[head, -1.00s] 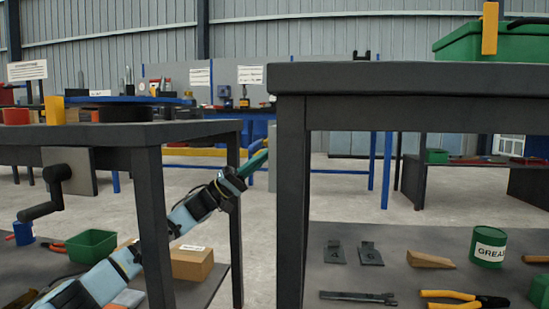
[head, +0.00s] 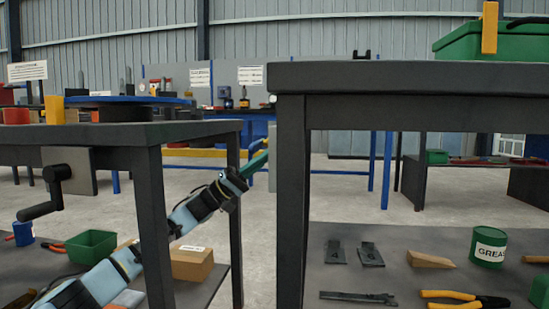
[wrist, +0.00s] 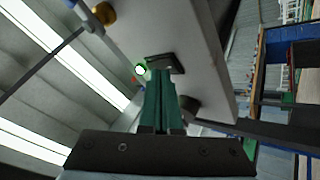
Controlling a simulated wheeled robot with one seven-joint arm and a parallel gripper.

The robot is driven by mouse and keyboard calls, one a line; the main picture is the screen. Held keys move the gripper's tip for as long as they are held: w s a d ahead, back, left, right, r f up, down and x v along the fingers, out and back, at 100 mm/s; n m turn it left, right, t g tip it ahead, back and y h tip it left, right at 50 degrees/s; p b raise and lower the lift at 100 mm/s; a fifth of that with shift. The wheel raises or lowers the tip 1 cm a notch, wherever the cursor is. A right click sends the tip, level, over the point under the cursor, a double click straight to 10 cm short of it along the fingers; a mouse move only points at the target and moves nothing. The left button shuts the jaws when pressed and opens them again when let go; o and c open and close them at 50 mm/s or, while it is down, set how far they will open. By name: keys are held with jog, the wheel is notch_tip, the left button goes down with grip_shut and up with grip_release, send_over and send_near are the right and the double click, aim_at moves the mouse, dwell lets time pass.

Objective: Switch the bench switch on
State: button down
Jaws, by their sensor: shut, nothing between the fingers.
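My gripper (head: 257,160) reaches up between the two benches, beside the grey panel (head: 272,155) at the right bench's left leg. In the wrist view my gripper's green fingers (wrist: 160,85) are shut with nothing between them. Their tips are at or just below a black switch-like fitting (wrist: 166,63) on the pale panel (wrist: 190,45). I cannot tell whether they touch it. The fingers cover part of the fitting, so its lever position is unclear.
The left bench (head: 110,133) carries a blue turntable (head: 130,101) and has a black crank (head: 50,195). The right bench (head: 410,75) stands close beside my gripper. Its lower shelf holds a grease can (head: 490,246), a wooden wedge (head: 430,260) and pliers (head: 460,298).

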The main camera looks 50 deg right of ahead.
jog(key=shift+w+a, duration=0.3)
jog(key=shift+w, duration=0.25)
jog(key=shift+w+a, duration=0.1)
jog(key=shift+w+a+r+b, duration=0.1)
jog(key=shift+w+a, duration=0.3)
jog(key=shift+w, duration=0.25)
jog(key=shift+w+a+r+b, duration=0.15)
jog(key=shift+w+a, duration=0.3)
jog(key=shift+w, duration=0.25)
jog(key=shift+w+a+r+b, duration=0.1)
jog(key=shift+w+a, duration=0.3)
jog(key=shift+w, duration=0.25)
